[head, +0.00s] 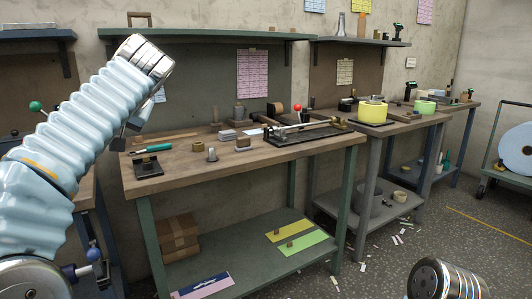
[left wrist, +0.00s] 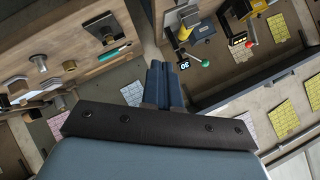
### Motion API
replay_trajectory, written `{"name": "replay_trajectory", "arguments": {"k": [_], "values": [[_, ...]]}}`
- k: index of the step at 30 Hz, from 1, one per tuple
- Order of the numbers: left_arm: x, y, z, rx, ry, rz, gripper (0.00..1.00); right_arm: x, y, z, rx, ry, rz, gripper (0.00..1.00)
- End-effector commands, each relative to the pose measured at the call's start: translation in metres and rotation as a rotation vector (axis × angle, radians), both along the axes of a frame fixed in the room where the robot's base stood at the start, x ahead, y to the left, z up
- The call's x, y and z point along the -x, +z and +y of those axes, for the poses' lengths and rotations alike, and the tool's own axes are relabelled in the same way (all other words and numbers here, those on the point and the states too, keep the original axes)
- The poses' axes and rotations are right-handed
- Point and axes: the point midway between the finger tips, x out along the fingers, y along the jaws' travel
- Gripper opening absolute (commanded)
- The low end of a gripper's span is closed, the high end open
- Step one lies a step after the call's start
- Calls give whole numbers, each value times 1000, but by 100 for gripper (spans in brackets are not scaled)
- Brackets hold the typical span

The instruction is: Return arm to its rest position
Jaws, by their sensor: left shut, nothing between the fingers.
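My left arm (head: 90,130) is raised and bent across the left side of the head view, in front of the workbenches. In the left wrist view my left gripper (left wrist: 165,82) has its two blue-grey fingers together, with nothing between them. It is in the air, apart from the benches beyond it. My right arm (head: 446,282) shows only as a metal-capped part at the bottom right of the head view. Its gripper is not visible.
A wooden-topped bench (head: 190,175) with tools stands close ahead, with a shelf (head: 200,35) above. A yellow roll (head: 372,113) and a green roll (head: 424,107) sit on benches further right. A large pale roll (head: 515,150) is on a cart. Floor at lower right is mostly open.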

Motion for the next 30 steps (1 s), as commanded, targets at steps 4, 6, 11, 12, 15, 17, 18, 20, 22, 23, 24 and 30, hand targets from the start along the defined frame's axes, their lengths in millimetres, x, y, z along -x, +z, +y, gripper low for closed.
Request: {"name": "replay_trajectory", "arguments": {"k": [4, 6, 11, 12, 15, 17, 18, 20, 22, 23, 24, 30], "values": [[-22, -28, -11, -8, -57, 43, 0, 0, 0, 0, 0, 0, 0, 43], [-34, -46, -18, -8, -91, 66, 0, 0, 0, 0, 0, 0, 0, 43], [-64, -101, -39, 3, -190, 139, 0, 0, 0, 0, 0, 0, 0, 43], [-72, -120, -44, 9, -218, 161, 0, 0, 0, 0, 0, 0, 0, 43], [-91, -180, -62, 42, -302, 230, 0, 0, 0, 0, 0, 0, 0, 43], [-99, -223, -74, 74, -356, 274, 0, 0, 0, 0, 0, 0, 0, 43], [-103, -254, -82, 100, -392, 305, 0, 0, 0, 0, 0, 0, 0, 43], [-104, -299, -93, 147, -438, 346, 0, 0, 0, 0, 0, 0, 0, 43], [-100, -351, -105, 210, -483, 393, 0, 0, 0, 0, 0, 0, 0, 43], [-97, -374, -110, 240, -500, 410, 0, 0, 0, 0, 0, 0, 0, 43], [-90, -403, -117, 282, -520, 435, 0, 0, 0, 0, 0, 0, 0, 43], [-31, -542, -149, 529, -559, 531, 0, 0, 0, 0, 0, 0, 0, 43]]}}
